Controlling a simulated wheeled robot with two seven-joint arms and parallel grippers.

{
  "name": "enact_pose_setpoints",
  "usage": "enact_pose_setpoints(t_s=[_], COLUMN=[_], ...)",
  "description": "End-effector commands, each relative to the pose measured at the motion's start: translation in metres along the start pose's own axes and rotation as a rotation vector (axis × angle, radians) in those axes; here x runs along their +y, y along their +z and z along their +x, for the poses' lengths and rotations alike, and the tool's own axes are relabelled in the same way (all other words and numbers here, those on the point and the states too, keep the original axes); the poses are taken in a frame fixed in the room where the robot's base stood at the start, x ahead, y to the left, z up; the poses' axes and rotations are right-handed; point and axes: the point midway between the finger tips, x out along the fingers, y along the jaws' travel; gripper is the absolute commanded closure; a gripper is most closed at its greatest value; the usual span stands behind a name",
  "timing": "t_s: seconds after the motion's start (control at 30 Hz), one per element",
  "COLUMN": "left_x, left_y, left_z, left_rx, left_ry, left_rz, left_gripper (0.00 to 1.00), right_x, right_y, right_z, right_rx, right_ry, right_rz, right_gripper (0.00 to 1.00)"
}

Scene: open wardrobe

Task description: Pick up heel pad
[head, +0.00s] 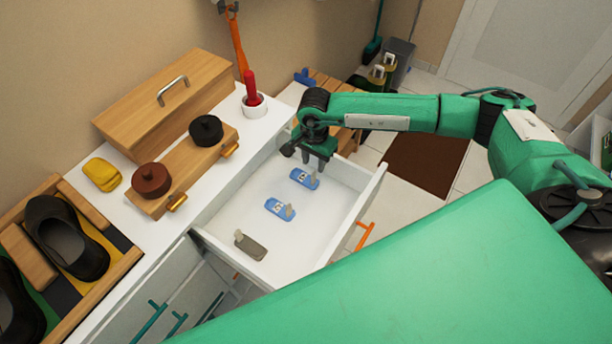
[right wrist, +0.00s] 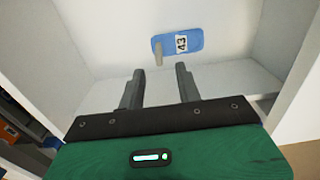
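Two blue heel pads, one nearer the back (head: 304,179) and one in the middle (head: 279,209), lie on the white floor of the open drawer (head: 224,247). Each has a white number label and a small grey upright tab. A grey-brown pad (head: 250,246) with a similar tab lies nearer the drawer's front left. My right gripper (head: 319,166) is over the far end of the drawer, pointing down, close to the back blue pad. In the right wrist view its fingers (right wrist: 159,72) are apart and empty, with a blue pad marked 43 (right wrist: 192,42) beyond the tips. My left gripper is out of view.
The drawer walls stand close around my right gripper. On the white top are a wooden box (head: 165,100), a wooden board (head: 180,160) with two round tins, a yellow sponge-like item (head: 102,174) and a red-handled brush (head: 251,90). Black shoes (head: 65,235) sit at the left.

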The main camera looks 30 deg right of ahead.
Motion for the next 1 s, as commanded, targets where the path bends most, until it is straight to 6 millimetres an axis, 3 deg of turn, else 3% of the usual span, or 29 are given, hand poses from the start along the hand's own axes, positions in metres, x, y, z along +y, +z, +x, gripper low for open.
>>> enact_pose_setpoints(t_s=[0.17, 0.37, 0.63, 0.93, 1.0], left_x=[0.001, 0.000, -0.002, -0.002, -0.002], left_y=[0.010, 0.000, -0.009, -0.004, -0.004], left_z=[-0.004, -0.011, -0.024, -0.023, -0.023], left_rx=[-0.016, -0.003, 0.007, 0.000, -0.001], left_ry=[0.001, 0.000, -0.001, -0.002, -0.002], left_rz=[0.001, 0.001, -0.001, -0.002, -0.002], left_gripper=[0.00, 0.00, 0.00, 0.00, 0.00], right_x=[0.000, 0.001, 0.003, 0.002, 0.002], right_y=[0.001, 0.001, 0.000, 0.000, 0.000], right_z=[0.024, 0.037, 0.076, 0.082, 0.082], right_rx=[-0.001, -0.003, -0.003, -0.002, -0.002], right_ry=[0.001, 0.002, 0.002, -0.001, -0.001], right_rz=[0.001, 0.001, 0.002, 0.001, 0.002], right_gripper=[0.65, 0.65, 0.65, 0.65, 0.77])
